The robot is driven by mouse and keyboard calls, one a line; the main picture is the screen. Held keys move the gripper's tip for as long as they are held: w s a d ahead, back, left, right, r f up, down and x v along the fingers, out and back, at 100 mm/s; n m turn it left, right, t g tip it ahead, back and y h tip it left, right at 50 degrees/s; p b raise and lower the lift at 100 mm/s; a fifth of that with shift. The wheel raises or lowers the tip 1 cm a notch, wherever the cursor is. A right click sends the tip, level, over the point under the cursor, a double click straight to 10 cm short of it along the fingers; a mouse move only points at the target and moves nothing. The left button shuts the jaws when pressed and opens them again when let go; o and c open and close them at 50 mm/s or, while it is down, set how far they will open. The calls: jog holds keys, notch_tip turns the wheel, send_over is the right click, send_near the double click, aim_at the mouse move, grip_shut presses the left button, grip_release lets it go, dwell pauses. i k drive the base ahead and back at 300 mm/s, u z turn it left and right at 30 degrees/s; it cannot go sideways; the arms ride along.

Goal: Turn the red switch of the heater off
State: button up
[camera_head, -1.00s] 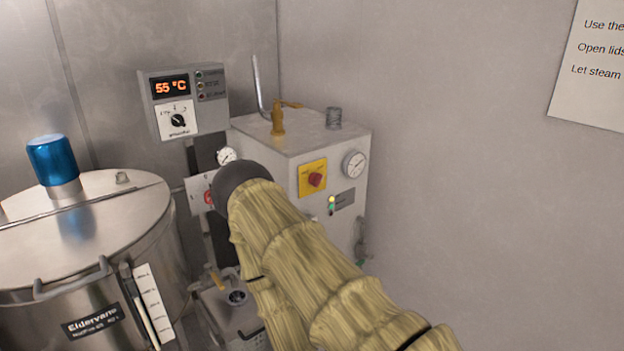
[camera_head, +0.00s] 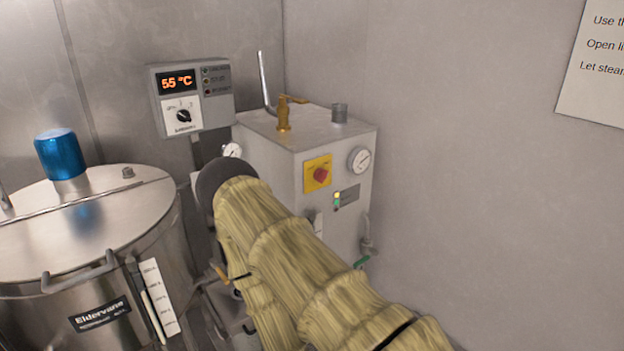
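The heater is a pale metal box (camera_head: 330,144) standing in the corner. Its red switch (camera_head: 321,175) is a knob on a yellow plate (camera_head: 311,184) on the front face, in plain view. Small lit indicator lamps (camera_head: 337,200) show to the lower right of the switch. My arm, in a ribbed yellow-tan sleeve, rises from the bottom and ends in a dark round cap left of the heater. No gripper fingers can be made out, so their opening and distance from the switch are hidden. Nothing visibly touches the switch.
A steel kettle (camera_head: 85,238) with a blue cap (camera_head: 60,155) stands at left. A control box (camera_head: 192,97) reading 55 °C is above it. The heater carries a brass valve (camera_head: 284,115) and a gauge (camera_head: 359,160). The wall at right is bare except for a notice (camera_head: 595,75).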

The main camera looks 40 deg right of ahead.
aim_at(320, 174)
jog(key=u, duration=0.4)
jog(key=k, duration=0.15)
jog(key=z, duration=1.1)
